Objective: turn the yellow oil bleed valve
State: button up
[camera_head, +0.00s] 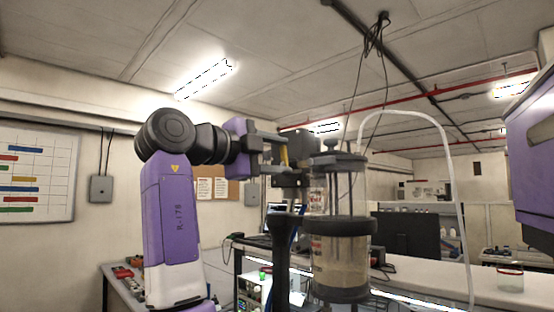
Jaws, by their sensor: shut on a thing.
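A sealed transparent cylinder (340,262) with black collars and rods stands right of centre, with tan contents in its lower part. Beside its upper part, on the left, is a dark block (290,181). A narrow, upright yellow piece (284,152), which looks like the oil bleed valve's handle, shows at my gripper (283,154). My gripper reaches in from the left, level with the cylinder's top, and is shut on this yellow piece. The valve's body and the exact contact are too small and partly hidden to make out.
A black stand (282,255) rises just left of the cylinder. A pale hose (452,170) arches over to its right, and dark cables (374,40) hang from the ceiling above. A bench with a monitor (408,235) and a jar (510,278) lies behind.

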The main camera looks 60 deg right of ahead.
jog(key=shift+s+m, duration=0.15)
jog(key=shift+m, duration=0.75)
jog(key=shift+f, duration=0.1)
jog(key=o, duration=1.4)
jog(key=shift+c, duration=0.2)
jog(key=shift+a, duration=0.1)
jog(key=b+v, duration=0.2)
jog(key=v, duration=0.5)
jog(key=shift+a+b, duration=0.3)
jog(key=shift+a, duration=0.05)
